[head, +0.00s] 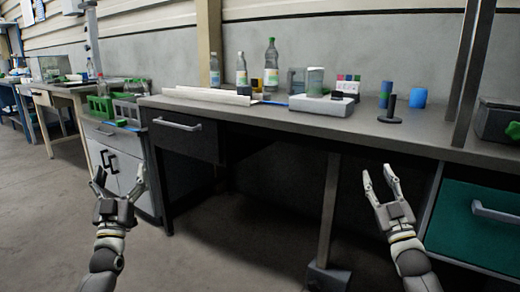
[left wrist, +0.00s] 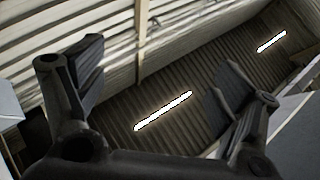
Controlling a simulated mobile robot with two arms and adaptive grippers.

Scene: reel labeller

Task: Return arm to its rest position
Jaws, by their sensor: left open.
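My left gripper (head: 119,182) is raised in front of the bench at the left of the head view, fingers up and spread apart, with nothing between them. It also shows in the left wrist view (left wrist: 155,85), open and empty, with the ceiling and its lamps behind it. My right gripper (head: 378,178) is raised at the right of the head view, in front of the dark space under the bench. Its fingers are spread apart and nothing is between them. Both grippers appear clear of the furniture.
A long grey bench (head: 420,140) runs across the view. It carries bottles (head: 270,65), a white device (head: 322,104), a blue cup (head: 418,97) and a black stand (head: 390,112). A drawer (head: 185,137) and a green drawer (head: 478,230) face me. The floor (head: 40,220) at left is clear.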

